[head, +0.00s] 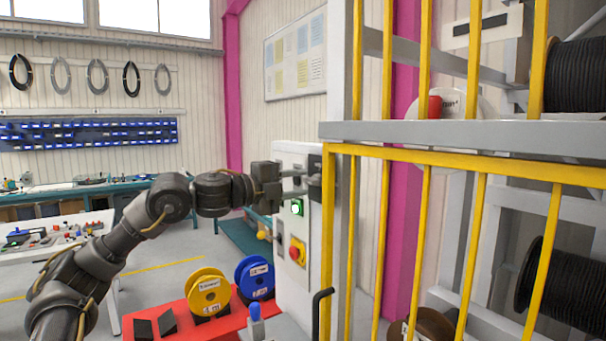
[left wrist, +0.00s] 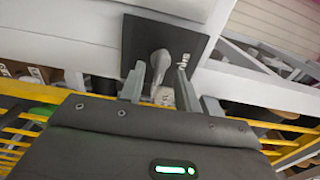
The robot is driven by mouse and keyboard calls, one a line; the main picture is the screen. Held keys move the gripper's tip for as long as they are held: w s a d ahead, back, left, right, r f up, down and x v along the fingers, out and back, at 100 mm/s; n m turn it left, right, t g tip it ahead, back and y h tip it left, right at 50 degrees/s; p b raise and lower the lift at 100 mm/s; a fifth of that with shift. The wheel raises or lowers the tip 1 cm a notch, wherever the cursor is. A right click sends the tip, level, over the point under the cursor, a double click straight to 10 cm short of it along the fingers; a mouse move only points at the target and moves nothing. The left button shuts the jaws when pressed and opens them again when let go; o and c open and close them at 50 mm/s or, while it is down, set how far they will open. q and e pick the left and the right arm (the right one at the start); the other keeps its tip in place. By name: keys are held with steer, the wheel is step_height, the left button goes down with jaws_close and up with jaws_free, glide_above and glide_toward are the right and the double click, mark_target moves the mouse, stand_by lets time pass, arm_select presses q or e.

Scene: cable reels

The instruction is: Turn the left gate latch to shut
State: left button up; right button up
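The left gate latch is a grey lever (left wrist: 160,62) on a dark square plate (left wrist: 197,45), fixed to a pale post or beam in the left wrist view. In the head view a grey latch part (head: 315,187) shows at the upper left corner of the yellow gate (head: 328,230). My left gripper (head: 293,182) reaches it from the left. In the left wrist view its two fingers (left wrist: 158,85) are apart, one on each side of the lever. I see small gaps, so I cannot tell whether either finger touches it. My right gripper is not in view.
A white control box (head: 292,225) with a green light and a red knob stands just behind my gripper. Yellow bars and a grey beam (head: 460,136) fill the right. A black handle (head: 319,308) sticks out low on the gate. Yellow (head: 207,291) and blue (head: 255,277) reels stand on a red surface.

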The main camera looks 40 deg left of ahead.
arm_select(q)
steer(key=shift+w+d+r, duration=0.1)
steer(key=shift+w+d, duration=0.15)
steer(key=shift+w, duration=0.6)
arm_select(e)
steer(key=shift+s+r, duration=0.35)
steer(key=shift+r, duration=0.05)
arm_select(q)
jaws_close()
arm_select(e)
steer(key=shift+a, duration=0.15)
